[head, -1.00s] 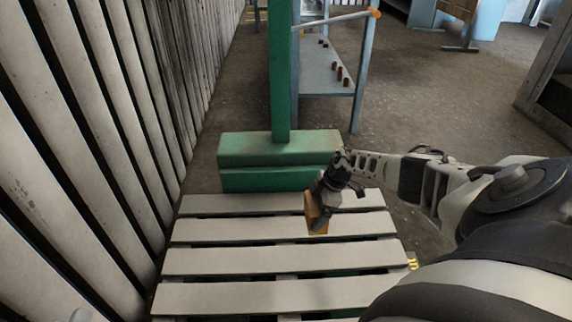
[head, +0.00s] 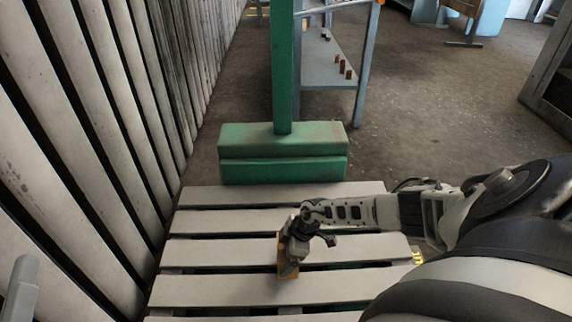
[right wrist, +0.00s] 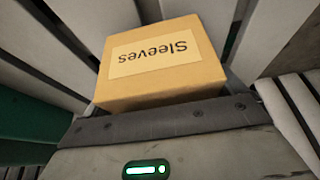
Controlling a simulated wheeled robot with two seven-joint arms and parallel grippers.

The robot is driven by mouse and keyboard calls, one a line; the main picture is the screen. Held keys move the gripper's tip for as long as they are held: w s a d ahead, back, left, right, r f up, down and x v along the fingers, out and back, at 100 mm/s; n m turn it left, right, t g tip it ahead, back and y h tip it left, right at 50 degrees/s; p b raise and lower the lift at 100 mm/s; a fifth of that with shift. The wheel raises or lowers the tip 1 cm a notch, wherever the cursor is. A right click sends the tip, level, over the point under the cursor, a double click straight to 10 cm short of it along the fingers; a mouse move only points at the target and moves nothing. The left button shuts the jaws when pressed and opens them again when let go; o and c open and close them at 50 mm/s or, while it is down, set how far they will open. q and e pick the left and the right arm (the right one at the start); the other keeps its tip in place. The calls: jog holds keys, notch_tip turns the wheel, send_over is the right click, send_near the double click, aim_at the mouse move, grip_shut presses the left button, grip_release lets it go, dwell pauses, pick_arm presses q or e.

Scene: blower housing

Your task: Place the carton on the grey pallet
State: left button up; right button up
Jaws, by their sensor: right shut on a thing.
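The carton is a small orange-brown box (head: 283,270) marked "Sleeves"; its label side also shows in the right wrist view (right wrist: 160,62). My right gripper (head: 291,262) is shut on it and hides much of it in the head view. The carton is over the middle slats of the grey pallet (head: 225,289). I cannot tell whether it touches the slats or hangs just above them. My left gripper is not clearly seen.
A green post with a blocky green base (head: 282,155) stands just behind the pallet. A ribbed pale wall (head: 75,130) runs along the left. A blue-grey shelf (head: 325,72) with small brown cylinders is farther back. Bare floor lies to the right.

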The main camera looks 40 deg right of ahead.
notch_tip(320, 180, down, 3)
jog(key=shift+d+r+b, duration=0.1)
jog(key=shift+b, duration=1.05)
pick_arm(q)
jog(key=r+m+h, duration=0.2)
jog(key=m, duration=0.1)
jog(key=s+r+m+t+h, duration=0.1)
jog(key=r+m+h, duration=0.1)
jog(key=r+m, duration=0.1)
jog(key=shift+s+d+h, duration=0.1)
jog(key=shift+s+h, duration=0.1)
jog(key=shift+h, duration=0.2)
